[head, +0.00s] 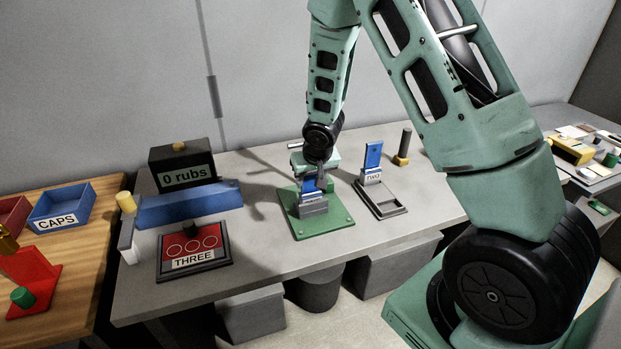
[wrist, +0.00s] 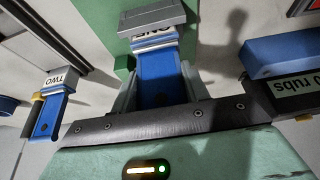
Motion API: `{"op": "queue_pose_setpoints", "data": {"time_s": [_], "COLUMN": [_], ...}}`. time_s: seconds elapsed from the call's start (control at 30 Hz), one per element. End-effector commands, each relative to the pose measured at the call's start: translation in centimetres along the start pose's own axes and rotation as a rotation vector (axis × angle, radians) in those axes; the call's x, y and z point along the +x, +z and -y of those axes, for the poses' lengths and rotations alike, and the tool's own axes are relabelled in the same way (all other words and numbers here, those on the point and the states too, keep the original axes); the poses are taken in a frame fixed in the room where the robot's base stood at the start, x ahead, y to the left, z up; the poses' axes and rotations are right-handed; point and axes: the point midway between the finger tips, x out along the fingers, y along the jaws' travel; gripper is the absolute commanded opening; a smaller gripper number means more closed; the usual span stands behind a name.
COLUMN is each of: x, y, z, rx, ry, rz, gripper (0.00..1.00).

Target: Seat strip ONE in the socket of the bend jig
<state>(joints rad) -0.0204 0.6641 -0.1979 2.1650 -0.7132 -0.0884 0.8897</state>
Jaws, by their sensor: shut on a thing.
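Strip ONE is blue with a white label; in the head view (head: 309,186) it stands at the grey block of the bend jig. In the wrist view strip ONE (wrist: 160,75) runs between my fingers, its labelled end against the grey block. The bend jig (head: 335,221) is a green plate carrying that block; its block (wrist: 150,17) also shows in the wrist view. My gripper (head: 312,182) is directly above the jig. In the wrist view my gripper (wrist: 160,92) is shut on strip ONE. The socket is hidden, so I cannot tell how deep the strip sits.
Strip TWO (head: 373,154) stands in a grey holder with an open frame (head: 390,211), right of the jig. A blue bar (head: 190,204), the red THREE pad (head: 172,246) and the "0 rubs" box (head: 184,165) are left. Clear tabletop lies in front of the jig.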

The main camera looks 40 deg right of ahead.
Motion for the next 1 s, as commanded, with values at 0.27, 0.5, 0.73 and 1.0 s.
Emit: {"op": "queue_pose_setpoints", "data": {"time_s": [0.27, 0.5, 0.73, 1.0], "x": [0.2, 0.2, -0.1, -3.4], "y": [0.0, 0.1, -0.1, -0.2], "z": [0.0, 0.0, 0.0, -0.1], "rx": [0.001, 0.000, 0.000, 0.004], "ry": [0.000, 0.000, 0.000, -0.002], "rz": [-0.002, -0.001, -0.001, -0.006], "gripper": [0.00, 0.67, 0.67, 0.67]}}
